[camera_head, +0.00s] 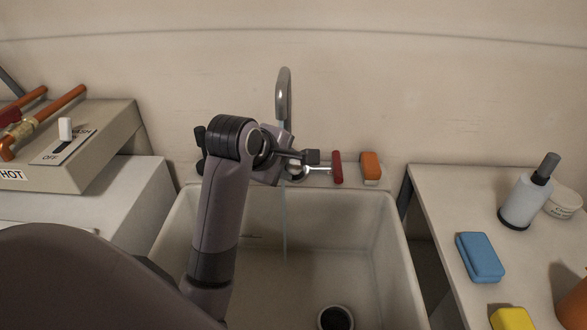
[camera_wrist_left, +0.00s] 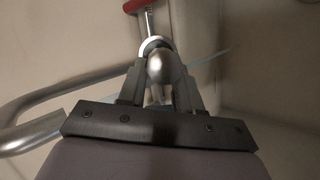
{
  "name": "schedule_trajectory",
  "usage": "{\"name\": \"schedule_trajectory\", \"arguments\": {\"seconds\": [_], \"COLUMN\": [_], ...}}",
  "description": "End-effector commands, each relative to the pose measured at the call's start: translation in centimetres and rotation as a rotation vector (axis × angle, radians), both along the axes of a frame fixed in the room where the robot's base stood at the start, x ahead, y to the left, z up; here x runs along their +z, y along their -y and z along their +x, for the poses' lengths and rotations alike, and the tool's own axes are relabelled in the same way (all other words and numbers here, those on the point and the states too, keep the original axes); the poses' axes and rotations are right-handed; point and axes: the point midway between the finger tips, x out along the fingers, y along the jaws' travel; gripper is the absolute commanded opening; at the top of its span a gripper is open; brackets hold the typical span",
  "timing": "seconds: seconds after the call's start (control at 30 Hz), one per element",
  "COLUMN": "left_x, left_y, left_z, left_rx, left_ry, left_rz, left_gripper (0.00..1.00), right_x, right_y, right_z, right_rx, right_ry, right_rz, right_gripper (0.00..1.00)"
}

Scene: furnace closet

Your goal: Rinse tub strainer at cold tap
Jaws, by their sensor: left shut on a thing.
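The silver gooseneck tap (camera_head: 284,90) rises at the back of the white sink (camera_head: 388,255). A thin stream of water (camera_head: 285,225) falls from it. My left gripper (camera_head: 308,160) is at the tap, above the sink's back edge. In the left wrist view its fingers (camera_wrist_left: 162,92) are shut on a rounded metal piece (camera_wrist_left: 168,68). I cannot tell whether this is the strainer or part of the tap. The tap's curved pipe (camera_wrist_left: 25,115) shows at the left there. A red handle (camera_head: 337,167) on a metal stem is beside the gripper. My right gripper is out of view.
An orange block (camera_head: 370,166) sits on the sink's back ledge. A dark round drain (camera_head: 335,318) is in the sink floor. The right table (camera_head: 435,190) holds a blue sponge (camera_head: 480,257), a yellow block (camera_head: 512,318) and a white bottle (camera_head: 525,200). A grey box with pipes (camera_head: 105,125) stands left.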

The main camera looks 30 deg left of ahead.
Motion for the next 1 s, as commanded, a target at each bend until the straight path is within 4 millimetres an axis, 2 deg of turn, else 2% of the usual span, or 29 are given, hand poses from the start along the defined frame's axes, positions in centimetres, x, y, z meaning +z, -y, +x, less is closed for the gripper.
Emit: {"name": "schedule_trajectory", "arguments": {"seconds": [0.47,1.0], "left_x": [0.0,0.0], "left_y": [0.8,3.9], "left_z": [0.4,-2.5], "left_rx": [-0.001,-0.002], "left_ry": [0.002,0.001], "left_rz": [0.000,-0.001], "left_gripper": [0.00,0.00], "right_x": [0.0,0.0], "right_y": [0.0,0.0], "right_z": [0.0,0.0], "right_rx": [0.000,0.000], "right_ry": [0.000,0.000], "right_rz": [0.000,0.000], "right_gripper": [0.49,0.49]}}
